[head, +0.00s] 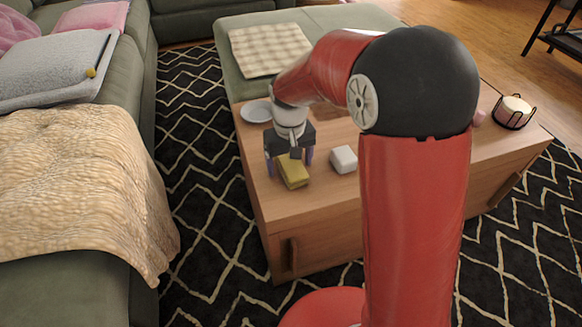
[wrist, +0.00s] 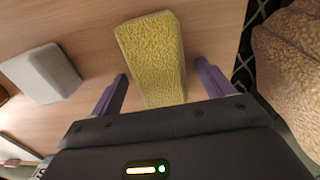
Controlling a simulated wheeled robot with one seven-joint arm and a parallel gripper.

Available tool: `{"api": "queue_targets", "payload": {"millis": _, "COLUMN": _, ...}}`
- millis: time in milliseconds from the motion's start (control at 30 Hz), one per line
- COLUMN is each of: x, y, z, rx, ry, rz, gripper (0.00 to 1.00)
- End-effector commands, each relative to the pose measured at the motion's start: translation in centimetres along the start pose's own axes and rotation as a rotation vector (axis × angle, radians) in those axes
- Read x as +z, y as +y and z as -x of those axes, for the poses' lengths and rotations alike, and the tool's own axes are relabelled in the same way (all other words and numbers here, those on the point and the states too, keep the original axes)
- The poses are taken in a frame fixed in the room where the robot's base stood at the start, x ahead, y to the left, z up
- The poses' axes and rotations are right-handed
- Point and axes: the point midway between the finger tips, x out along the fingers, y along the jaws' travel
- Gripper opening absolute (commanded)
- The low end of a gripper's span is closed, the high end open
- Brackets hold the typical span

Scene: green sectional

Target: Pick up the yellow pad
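The yellow pad (head: 293,171) is a small sponge-like block lying on the wooden coffee table (head: 330,220), near its left front edge. In the wrist view the yellow pad (wrist: 152,55) shows its rough top, with its near end between my fingers. My gripper (head: 289,163) is over the table at the pad, pointing down. In the wrist view my gripper (wrist: 160,85) is open, with a purple finger on either side of the pad and gaps between. I cannot tell the exact height of the fingertips above the table.
A white block (head: 343,159) lies right of the pad; it also shows in the wrist view (wrist: 42,72). A light plate (head: 256,111) sits behind my gripper. A candle in a wire holder (head: 514,112) stands at the table's right. A green sofa with a beige throw (head: 80,185) is at left.

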Motion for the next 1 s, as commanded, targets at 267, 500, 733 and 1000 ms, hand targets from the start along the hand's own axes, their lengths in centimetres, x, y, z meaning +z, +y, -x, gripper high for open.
{"api": "queue_targets", "payload": {"millis": 267, "x": 0.0, "y": 0.0, "z": 0.0, "rx": 0.000, "ry": 0.000, "rz": 0.000, "gripper": 0.45}}
{"api": "queue_targets", "payload": {"millis": 500, "x": 0.0, "y": 0.0, "z": 0.0, "rx": 0.000, "ry": 0.000, "rz": 0.000, "gripper": 0.32}}
{"api": "queue_targets", "payload": {"millis": 733, "x": 0.0, "y": 0.0, "z": 0.7, "rx": 0.000, "ry": 0.002, "rz": 0.000, "gripper": 0.32}}
{"api": "queue_targets", "payload": {"millis": 1000, "x": -0.1, "y": 0.1, "z": 5.3, "rx": 0.000, "ry": 0.005, "rz": -0.001, "gripper": 0.32}}
